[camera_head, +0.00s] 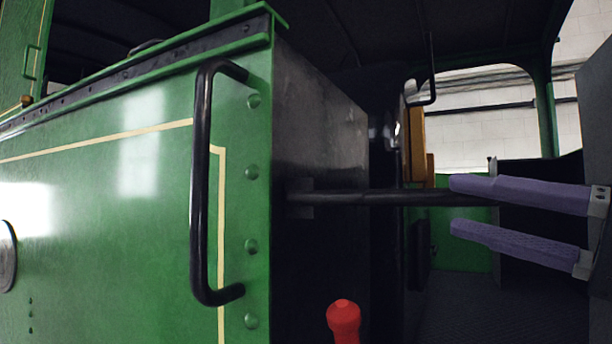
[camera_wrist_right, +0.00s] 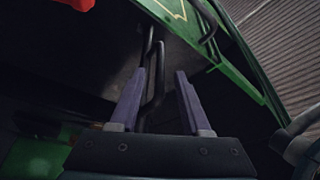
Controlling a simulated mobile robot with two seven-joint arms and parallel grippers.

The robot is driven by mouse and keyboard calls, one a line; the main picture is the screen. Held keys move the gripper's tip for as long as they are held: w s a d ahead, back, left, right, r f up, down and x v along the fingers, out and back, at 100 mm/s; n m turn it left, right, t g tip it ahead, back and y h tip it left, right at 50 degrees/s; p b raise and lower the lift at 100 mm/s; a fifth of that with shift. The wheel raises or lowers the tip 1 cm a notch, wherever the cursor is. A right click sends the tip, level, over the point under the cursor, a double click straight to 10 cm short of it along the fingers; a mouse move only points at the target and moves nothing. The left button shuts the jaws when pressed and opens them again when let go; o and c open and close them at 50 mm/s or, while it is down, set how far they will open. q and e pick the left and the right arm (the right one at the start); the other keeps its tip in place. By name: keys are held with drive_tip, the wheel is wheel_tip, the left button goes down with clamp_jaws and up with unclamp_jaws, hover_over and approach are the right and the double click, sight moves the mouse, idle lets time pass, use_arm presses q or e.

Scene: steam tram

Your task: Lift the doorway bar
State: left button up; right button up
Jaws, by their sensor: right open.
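The doorway bar (camera_head: 345,198) is a thin black rod. In the head view it runs level from a bracket on the dark panel to the right. My right gripper (camera_head: 451,206) comes in from the right with its two purple fingers apart, one higher and one lower. The bar shows between them in the picture; I cannot tell whether it touches either finger. In the right wrist view my right gripper (camera_wrist_right: 162,73) is open, with dark rods between and beyond the fingers. The bar's far end is hidden. My left gripper is not in view.
A black handrail (camera_head: 200,190) stands out from the green tram side (camera_head: 110,220) at left. A red-topped handle (camera_head: 343,320) stands below the bar. A black hook-shaped rod (camera_head: 432,80) is above. The dark floor (camera_head: 460,310) beyond the doorway looks clear.

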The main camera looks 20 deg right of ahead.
sight(438, 202)
drive_tip(key=p+x, duration=0.2)
drive_tip(key=x, duration=0.3)
drive_tip(key=shift+s+r+p, duration=0.1)
drive_tip(key=shift+r+p, duration=0.15)
drive_tip(key=shift+p, duration=0.15)
drive_tip(key=shift+w+a+f, duration=0.1)
drive_tip(key=shift+w+a, duration=0.15)
drive_tip(key=shift+w, duration=0.4)
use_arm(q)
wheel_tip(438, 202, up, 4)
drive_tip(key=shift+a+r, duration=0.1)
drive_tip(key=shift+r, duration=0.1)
use_arm(e)
drive_tip(key=c, duration=0.7)
clamp_jaws()
